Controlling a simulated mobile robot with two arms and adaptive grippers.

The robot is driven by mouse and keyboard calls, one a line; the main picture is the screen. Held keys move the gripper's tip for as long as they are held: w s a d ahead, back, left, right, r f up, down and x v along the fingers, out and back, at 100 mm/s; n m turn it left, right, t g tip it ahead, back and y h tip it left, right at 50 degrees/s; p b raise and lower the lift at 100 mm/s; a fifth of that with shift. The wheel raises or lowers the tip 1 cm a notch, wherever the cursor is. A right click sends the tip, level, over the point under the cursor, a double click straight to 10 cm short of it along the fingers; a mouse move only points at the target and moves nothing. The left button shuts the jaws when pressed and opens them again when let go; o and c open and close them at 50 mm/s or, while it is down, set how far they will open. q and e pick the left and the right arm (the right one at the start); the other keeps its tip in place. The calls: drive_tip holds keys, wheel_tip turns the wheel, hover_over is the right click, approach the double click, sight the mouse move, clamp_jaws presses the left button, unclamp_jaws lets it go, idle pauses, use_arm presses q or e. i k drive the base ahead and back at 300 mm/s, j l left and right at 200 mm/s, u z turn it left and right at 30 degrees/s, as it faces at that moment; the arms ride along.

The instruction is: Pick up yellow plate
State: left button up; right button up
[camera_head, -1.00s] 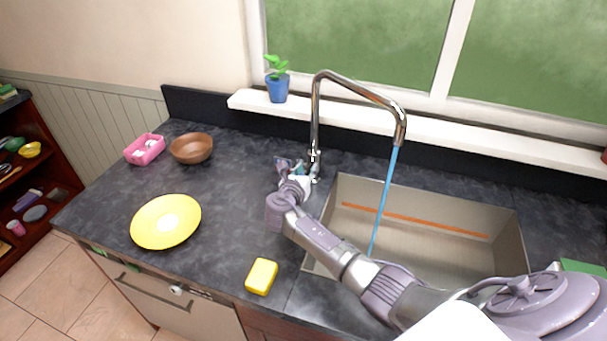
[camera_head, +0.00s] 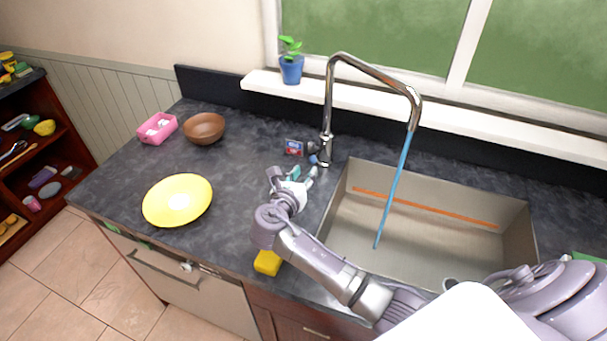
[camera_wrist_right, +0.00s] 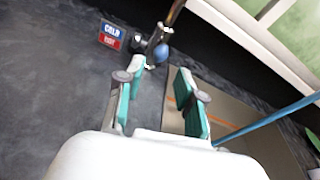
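The yellow plate (camera_head: 178,201) lies flat on the dark countertop, left of my right gripper and near the front edge. My right gripper (camera_head: 292,176) is above the counter between the plate and the sink, clear of the plate. In the right wrist view the two teal-padded fingers of the right gripper (camera_wrist_right: 165,90) are spread apart with nothing between them. The plate does not show in the right wrist view. My left gripper is not in view.
A yellow sponge (camera_head: 267,262) lies by the front edge, partly hidden by my right arm. A brown bowl (camera_head: 204,128) and pink box (camera_head: 157,129) stand behind the plate. The faucet (camera_head: 328,110) runs water into the sink (camera_head: 345,235). A cold/hot sign (camera_wrist_right: 110,35) is behind the gripper.

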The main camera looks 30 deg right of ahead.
sight(156, 209)
drive_tip(key=k+j, duration=0.2)
drive_tip(key=j, duration=0.15)
drive_tip(key=k+j, duration=0.25)
drive_tip(key=j, duration=0.15)
drive_tip(key=k+j, duration=0.2)
drive_tip(key=j, duration=0.15)
